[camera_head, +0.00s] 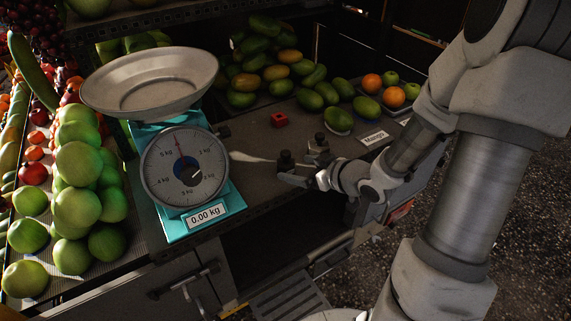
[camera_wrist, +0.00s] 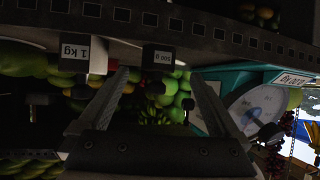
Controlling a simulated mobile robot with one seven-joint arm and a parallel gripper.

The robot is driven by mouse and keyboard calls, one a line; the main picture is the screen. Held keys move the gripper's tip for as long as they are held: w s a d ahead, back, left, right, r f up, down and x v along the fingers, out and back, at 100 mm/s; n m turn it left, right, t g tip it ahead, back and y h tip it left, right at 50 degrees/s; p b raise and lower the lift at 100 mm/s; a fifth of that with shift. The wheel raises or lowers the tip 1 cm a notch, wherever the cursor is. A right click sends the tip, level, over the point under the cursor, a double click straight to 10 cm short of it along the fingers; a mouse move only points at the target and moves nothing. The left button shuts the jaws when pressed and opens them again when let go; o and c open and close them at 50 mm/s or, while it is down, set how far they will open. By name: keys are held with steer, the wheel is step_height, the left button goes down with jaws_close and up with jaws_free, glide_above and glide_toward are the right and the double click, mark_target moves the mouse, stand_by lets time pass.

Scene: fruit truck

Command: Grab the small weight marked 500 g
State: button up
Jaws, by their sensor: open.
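The small dark weight marked 500 g (camera_wrist: 163,57) shows upside down near the middle of the wrist view, its label between my two fingertips. In the head view, the dark knobbed weight nearer the scale (camera_head: 286,159) appears to be it. My gripper (camera_head: 296,174) is open at this weight, with its fingers (camera_wrist: 160,80) apart on either side in the wrist view. Contact cannot be told. A larger weight marked 1 kg (camera_wrist: 75,52) stands beside it, outside the fingers; in the head view it seems to be the dark weight further right (camera_head: 318,145).
A turquoise scale (camera_head: 231,198) reading 0.00 kg, with an empty metal pan (camera_head: 150,80), stands left of the weights. A small red cube (camera_head: 279,120) lies behind them. Mangoes (camera_head: 311,98) are at the back, and green round fruit (camera_head: 78,165) is piled at left.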

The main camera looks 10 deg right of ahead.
mark_target(289, 164)
steer(key=shift+x, duration=2.95)
steer(key=shift+w+r, duration=0.1)
steer(key=shift+r, duration=0.05)
jaws_close()
